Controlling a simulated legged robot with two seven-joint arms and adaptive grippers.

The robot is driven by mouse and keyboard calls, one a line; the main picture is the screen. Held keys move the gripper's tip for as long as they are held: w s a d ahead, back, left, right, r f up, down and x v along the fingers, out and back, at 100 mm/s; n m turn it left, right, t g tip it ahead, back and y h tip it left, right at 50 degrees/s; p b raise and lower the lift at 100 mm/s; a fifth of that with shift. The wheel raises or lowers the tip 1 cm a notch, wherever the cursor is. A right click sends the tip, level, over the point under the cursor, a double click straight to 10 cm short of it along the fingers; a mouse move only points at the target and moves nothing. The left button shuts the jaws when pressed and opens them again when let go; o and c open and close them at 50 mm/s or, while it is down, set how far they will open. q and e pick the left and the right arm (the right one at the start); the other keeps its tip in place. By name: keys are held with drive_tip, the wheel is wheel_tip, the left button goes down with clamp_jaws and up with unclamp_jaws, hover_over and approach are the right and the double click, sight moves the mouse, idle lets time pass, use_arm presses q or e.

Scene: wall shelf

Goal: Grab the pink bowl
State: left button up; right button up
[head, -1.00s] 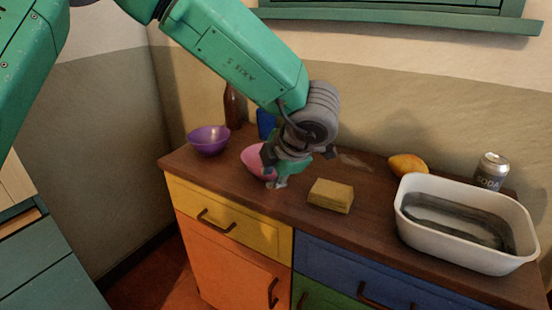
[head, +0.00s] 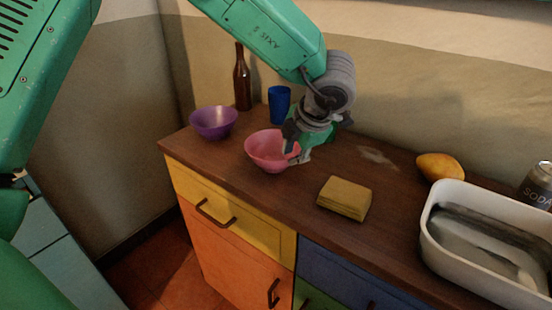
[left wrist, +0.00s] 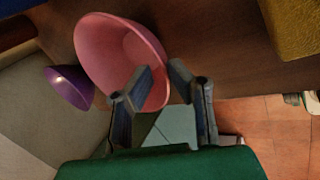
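The pink bowl (head: 262,151) stands upright on the wooden counter, left of centre in the head view. My left gripper (head: 298,156) is low at the bowl's right rim and hides part of it. In the left wrist view the pink bowl (left wrist: 105,50) fills the upper left. There the left gripper's fingers (left wrist: 162,70) have a gap between them, with the rim in it: one finger overlaps the bowl's inside, the other is beyond the rim. I cannot tell whether either finger touches the rim. My right gripper is not in view.
A purple bowl (head: 214,122) stands left of the pink one. A brown bottle (head: 242,82) and a blue cup (head: 279,104) are behind. A yellow sponge (head: 344,198) lies to the right, with a mango (head: 440,167), a white tub (head: 436,240) and a soda can (head: 538,186) further right.

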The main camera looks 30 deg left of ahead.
sight(285, 166)
use_arm(q)
drive_tip(key=shift+a+f, duration=0.45)
drive_tip(key=shift+a, duration=0.05)
drive_tip(key=shift+w+a+f, duration=0.1)
drive_tip(key=shift+w+f, duration=0.05)
drive_tip(key=shift+f, duration=0.15)
drive_tip(key=f, duration=0.1)
drive_tip(key=w+f+b, duration=0.1)
drive_tip(key=f, duration=0.1)
drive_tip(key=shift+a+f, duration=0.1)
drive_tip(key=shift+f, duration=0.1)
drive_tip(key=shift+a, duration=0.45)
clamp_jaws()
drive_tip(key=shift+a, duration=0.1)
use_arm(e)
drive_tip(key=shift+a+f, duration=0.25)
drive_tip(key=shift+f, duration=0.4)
